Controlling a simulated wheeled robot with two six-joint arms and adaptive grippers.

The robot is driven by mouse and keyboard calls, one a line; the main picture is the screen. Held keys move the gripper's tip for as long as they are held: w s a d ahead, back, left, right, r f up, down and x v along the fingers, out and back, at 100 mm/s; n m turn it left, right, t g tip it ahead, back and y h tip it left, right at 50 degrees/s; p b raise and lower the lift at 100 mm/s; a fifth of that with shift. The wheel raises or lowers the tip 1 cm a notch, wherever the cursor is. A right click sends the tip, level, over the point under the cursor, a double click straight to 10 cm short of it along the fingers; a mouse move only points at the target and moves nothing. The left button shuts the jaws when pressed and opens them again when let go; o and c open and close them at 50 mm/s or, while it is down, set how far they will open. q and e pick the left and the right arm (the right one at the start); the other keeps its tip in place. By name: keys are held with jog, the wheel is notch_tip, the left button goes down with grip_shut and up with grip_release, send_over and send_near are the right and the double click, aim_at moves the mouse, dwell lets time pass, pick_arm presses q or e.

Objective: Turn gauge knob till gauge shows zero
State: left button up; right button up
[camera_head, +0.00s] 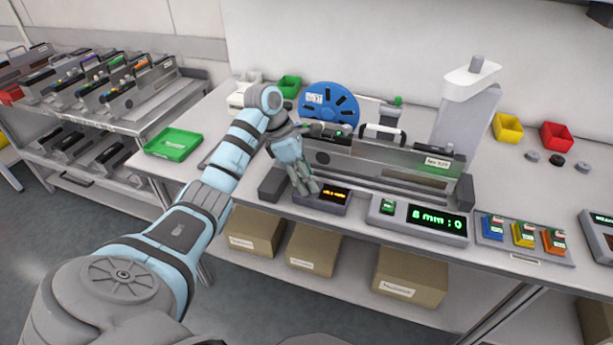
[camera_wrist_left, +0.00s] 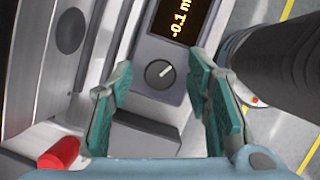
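The gauge (camera_head: 335,196) is a dark grey box with an orange display at the front of the bench fixture. In the left wrist view its display (camera_wrist_left: 183,18) reads about -0.1, with the unit cut off at the edge. The gauge knob (camera_wrist_left: 159,74) is a round dark dial with a pale pointer line, below the display. My left gripper (camera_head: 305,187) is over the left part of the gauge and hides the knob in the head view. In the wrist view its teal fingers (camera_wrist_left: 160,68) are apart, with the knob showing between them. My right gripper is not in view.
A green-lit readout box (camera_head: 436,220) showing "8 mm : 0" stands right of the gauge. The long metal feeder (camera_head: 375,160) lies behind it, with a blue reel (camera_head: 328,104) beyond. A green tray (camera_head: 172,144) lies at left.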

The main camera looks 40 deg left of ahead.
pick_arm(q)
grip_shut()
jog(key=shift+r+n+t+y+p, duration=0.15)
jog(key=shift+n+t+y+p, duration=0.15)
jog(key=shift+n+p, duration=0.85)
jog(key=shift+d+n+t+y+p, duration=0.1)
jog(key=shift+n+t+y+p, duration=0.45)
jog(key=shift+n, duration=1.1)
jog(key=shift+o, duration=0.5)
grip_release()
